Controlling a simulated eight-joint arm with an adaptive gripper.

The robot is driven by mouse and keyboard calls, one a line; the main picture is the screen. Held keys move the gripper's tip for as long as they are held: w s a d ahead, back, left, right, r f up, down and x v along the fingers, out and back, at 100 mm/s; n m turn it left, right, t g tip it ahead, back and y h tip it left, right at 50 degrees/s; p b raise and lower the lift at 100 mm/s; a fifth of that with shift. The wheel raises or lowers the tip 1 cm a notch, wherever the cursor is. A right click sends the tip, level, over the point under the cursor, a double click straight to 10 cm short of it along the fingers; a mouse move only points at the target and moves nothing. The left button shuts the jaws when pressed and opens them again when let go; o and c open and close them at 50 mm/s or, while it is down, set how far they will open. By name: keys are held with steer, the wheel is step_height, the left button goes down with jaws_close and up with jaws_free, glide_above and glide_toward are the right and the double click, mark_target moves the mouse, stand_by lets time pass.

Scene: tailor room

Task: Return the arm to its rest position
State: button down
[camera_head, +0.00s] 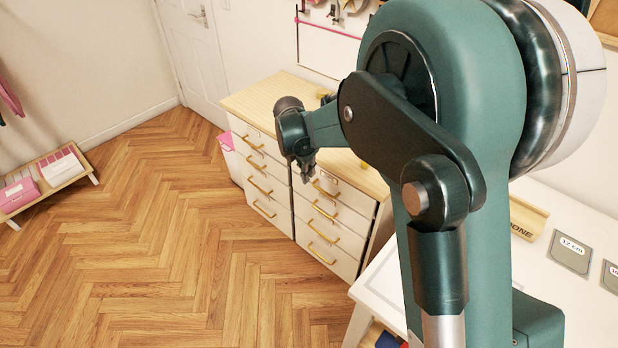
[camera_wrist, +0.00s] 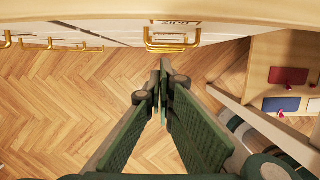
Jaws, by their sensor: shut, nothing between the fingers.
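My gripper (camera_head: 306,172) hangs at the end of my raised green arm, in front of the white drawer cabinet's top edge in the head view. In the wrist view my gripper (camera_wrist: 162,88) has its green fingers drawn together at the tips, with nothing between them. The fingers point toward a drawer front with a gold handle (camera_wrist: 172,40) and a label that reads ZIPS. A small gap of floor shows between the fingertips and the handle in that view. Whether they touch anything cannot be seen in the head view, but they look apart.
The drawer cabinet (camera_head: 268,183) has several gold-handled drawers and a wooden top. A white table (camera_head: 590,292) with dark cards stands at the right. A low shelf (camera_head: 52,180) with pink and white boxes sits at the left. Wide herringbone floor (camera_head: 150,235) is clear.

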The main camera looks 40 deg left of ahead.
steer(key=shift+s+r, duration=0.1)
steer(key=shift+r, duration=0.25)
stand_by(0.5)
steer(key=w+d+r+m, duration=0.4)
steer(key=d+r, duration=0.2)
steer(key=d, duration=0.4)
steer(key=w+d+r+m, duration=0.4)
steer(key=d+r, duration=0.2)
steer(key=d, duration=0.3)
steer(key=d+r+m+t+y, duration=0.1)
steer(key=d+r+m, duration=0.35)
steer(key=d, duration=0.75)
steer(key=d+r+m, duration=0.4)
steer(key=d+r, duration=0.1)
steer(key=d, duration=0.6)
steer(key=s+d+r+m+t, duration=0.15)
steer(key=s+d+m, duration=0.25)
steer(key=d, duration=0.6)
steer(key=s+d+r+m, duration=0.2)
steer(key=s+d+m, duration=0.25)
steer(key=d, duration=0.45)
steer(key=s+d+f+m+t+h, duration=0.1)
steer(key=s+d+f+m+t, duration=0.1)
steer(key=s+d+m, duration=0.9)
steer(key=shift+s+d+f, duration=0.5)
steer(key=shift+d+f, duration=0.4)
steer(key=shift+d, duration=0.95)
